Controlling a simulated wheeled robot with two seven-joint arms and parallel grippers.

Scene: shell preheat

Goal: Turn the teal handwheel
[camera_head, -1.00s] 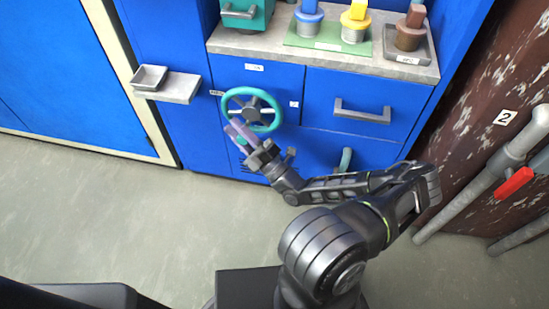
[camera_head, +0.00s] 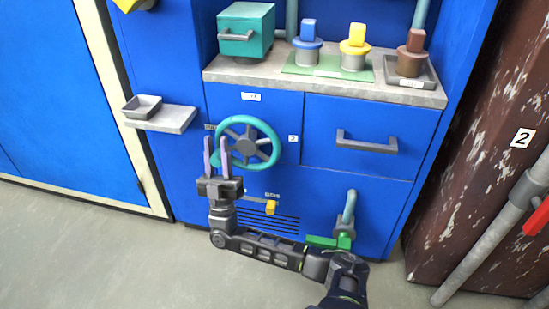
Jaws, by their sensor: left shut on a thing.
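The teal handwheel (camera_head: 262,126) is a ring with a grey hub and spokes, on the front of the blue cabinet, left of the drawer. My left gripper (camera_head: 216,150) is at the lower left of its rim. Its two purple-grey fingers point up, one on each side of the rim, and are shut on it. The rim is partly hidden between and behind the fingers. My right gripper is not in view.
A grey drawer handle (camera_head: 366,143) is right of the wheel. A yellow-tipped lever (camera_head: 271,207) and a green valve handle (camera_head: 322,241) are below. A grey shelf (camera_head: 173,118) juts out at left. The floor at lower left is clear.

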